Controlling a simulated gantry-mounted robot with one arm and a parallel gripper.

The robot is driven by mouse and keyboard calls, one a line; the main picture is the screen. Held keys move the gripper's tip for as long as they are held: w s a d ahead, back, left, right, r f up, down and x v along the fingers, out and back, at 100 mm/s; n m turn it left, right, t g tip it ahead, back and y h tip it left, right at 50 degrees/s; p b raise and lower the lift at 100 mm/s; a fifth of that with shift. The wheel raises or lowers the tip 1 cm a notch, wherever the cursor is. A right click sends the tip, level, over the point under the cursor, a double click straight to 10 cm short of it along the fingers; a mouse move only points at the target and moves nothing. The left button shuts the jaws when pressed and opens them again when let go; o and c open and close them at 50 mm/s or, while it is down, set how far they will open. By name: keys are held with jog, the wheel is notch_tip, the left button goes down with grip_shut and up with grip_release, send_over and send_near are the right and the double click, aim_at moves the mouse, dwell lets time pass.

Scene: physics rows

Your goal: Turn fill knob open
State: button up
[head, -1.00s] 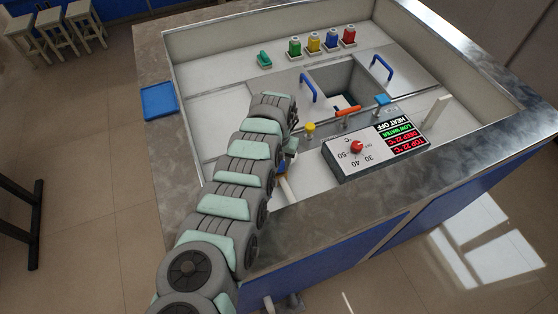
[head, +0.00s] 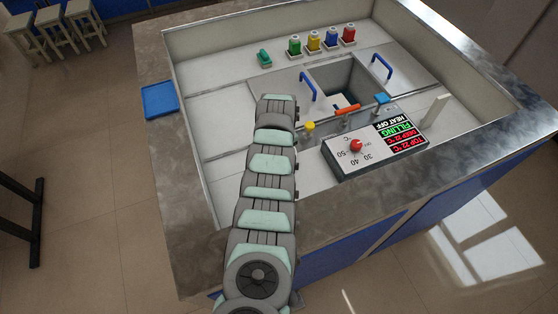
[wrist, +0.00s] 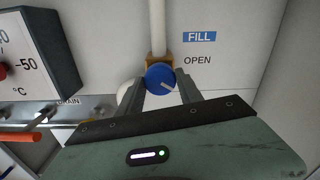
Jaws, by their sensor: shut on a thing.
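The round blue fill knob (wrist: 160,76) sits on a brass-coloured fitting below a white vertical pipe, beside the FILL and OPEN labels. Its pale mark slants toward the lower right in the wrist view. My gripper (wrist: 161,86) has one finger on each side of the knob and is shut on it. In the head view my arm hides both knob and gripper. The control box display (head: 401,133) shows a green FILLING line, with HEAT OFF beside it.
The control box with its red dial (head: 356,145) stands close to the right of my arm. An orange handle (head: 347,109) labelled DRAIN in the wrist view, a yellow knob (head: 309,127) and blue tank handles (head: 308,86) are nearby. A blue tray (head: 159,100) lies on the left rim.

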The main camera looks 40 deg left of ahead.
jog(key=n+b, duration=0.1)
jog(key=n, duration=0.2)
jog(key=shift+w+n, duration=0.1)
jog(key=shift+n, duration=0.2)
jog(key=shift+n+b, duration=1.15)
jog(key=shift+n, duration=0.45)
jog(key=o, duration=1.4)
jog(key=shift+c, duration=0.2)
